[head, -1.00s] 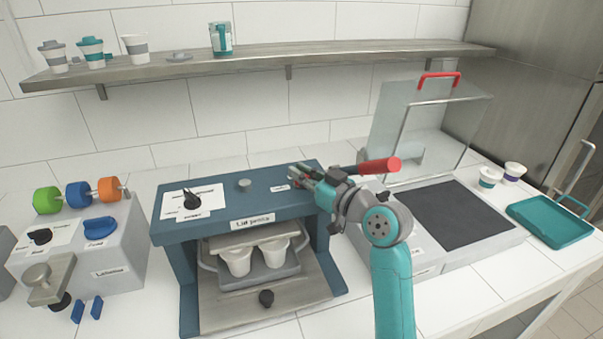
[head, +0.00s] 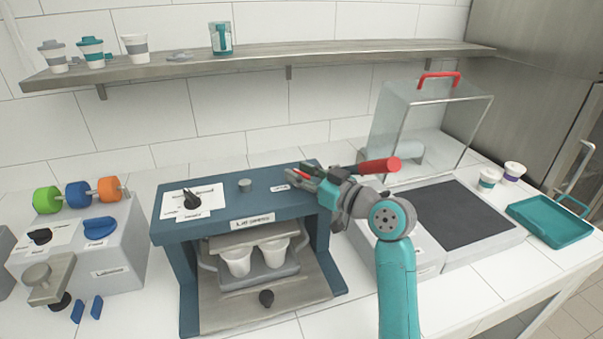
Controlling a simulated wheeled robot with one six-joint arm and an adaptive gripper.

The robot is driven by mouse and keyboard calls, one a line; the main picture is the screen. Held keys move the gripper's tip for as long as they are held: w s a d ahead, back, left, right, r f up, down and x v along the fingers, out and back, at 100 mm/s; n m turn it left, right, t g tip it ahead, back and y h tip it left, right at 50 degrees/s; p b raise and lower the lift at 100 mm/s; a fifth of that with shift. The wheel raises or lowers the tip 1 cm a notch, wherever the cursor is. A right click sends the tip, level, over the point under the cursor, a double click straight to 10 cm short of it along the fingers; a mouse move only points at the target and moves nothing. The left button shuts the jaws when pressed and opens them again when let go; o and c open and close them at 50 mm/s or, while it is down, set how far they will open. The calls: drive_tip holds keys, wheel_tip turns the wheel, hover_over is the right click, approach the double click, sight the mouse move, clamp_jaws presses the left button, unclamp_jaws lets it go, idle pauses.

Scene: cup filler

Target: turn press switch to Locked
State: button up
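The press switch (head: 192,199) is a black knob on a white label plate on top of the blue lid press (head: 170,232). Its pointer seems to lean up and to the left; the small labels around it are too blurred to read surely. My gripper (head: 293,180) is above the right end of the press top, well to the right of the switch and apart from it. Its fingers point left. They are small and overlap in this view, so I cannot tell whether they are open or shut.
Two white cups (head: 254,258) stand inside the press. A grey round knob (head: 244,185) rises between the switch and my gripper. A red-handled lever (head: 379,166) is close behind my gripper. A grey unit with dials (head: 118,247) stands to the left.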

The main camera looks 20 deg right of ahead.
drive_tip(key=shift+s, duration=0.1)
drive_tip(key=v, duration=1.1)
drive_tip(key=shift+s+d, duration=0.25)
drive_tip(key=shift+s, duration=0.1)
